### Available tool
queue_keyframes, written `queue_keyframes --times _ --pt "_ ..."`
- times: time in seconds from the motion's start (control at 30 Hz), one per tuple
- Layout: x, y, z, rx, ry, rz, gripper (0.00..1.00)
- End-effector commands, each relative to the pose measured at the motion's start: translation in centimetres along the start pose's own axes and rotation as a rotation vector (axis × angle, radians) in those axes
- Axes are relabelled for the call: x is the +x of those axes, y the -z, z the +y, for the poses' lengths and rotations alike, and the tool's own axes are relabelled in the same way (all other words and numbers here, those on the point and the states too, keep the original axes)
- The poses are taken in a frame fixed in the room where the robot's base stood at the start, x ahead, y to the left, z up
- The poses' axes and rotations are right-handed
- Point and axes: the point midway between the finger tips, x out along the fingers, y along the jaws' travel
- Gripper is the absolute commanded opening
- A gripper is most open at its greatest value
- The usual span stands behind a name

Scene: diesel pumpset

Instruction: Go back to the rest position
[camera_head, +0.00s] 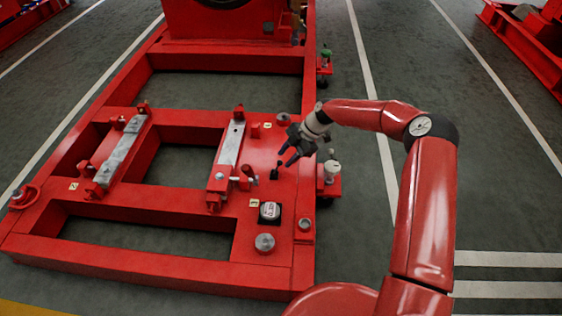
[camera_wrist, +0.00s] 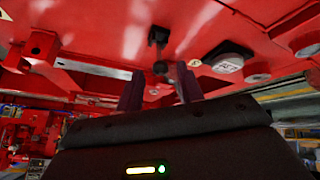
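My red arm reaches in from the right of the head view, and my gripper (camera_head: 284,162) hangs over the right side of the red frame (camera_head: 170,215). Its two dark fingers are spread apart. They also show in the wrist view (camera_wrist: 160,88), with a gap between them. A small black fitting (camera_head: 275,173) stands on the frame just below and left of the fingertips. In the wrist view the black fitting (camera_wrist: 158,38) appears beyond the gap between the fingers. Nothing is seen held in the gripper.
A round white-topped cap (camera_head: 269,211) and a grey knob (camera_head: 264,242) sit on the frame's near right part. Grey metal bars (camera_head: 230,143) lie across the frame. A bracket with a white-topped part (camera_head: 331,170) stands at its right edge. Open floor (camera_head: 360,235) lies to the right.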

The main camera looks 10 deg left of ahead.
Motion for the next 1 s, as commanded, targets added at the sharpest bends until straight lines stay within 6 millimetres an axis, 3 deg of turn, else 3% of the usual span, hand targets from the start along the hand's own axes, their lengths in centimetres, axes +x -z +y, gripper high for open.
queue_keyframes --times 0.2,0.77,0.87,1.0 --pt "-2.4 0.0 0.0 0.0 0.0 0.0 0.37" --pt "-2.7 0.2 0.0 0.002 0.003 -0.004 0.37" --pt "-3.9 1.0 -0.1 0.023 0.014 -0.033 0.37" --pt "-7.6 3.3 -1.0 0.113 0.042 -0.131 0.37"
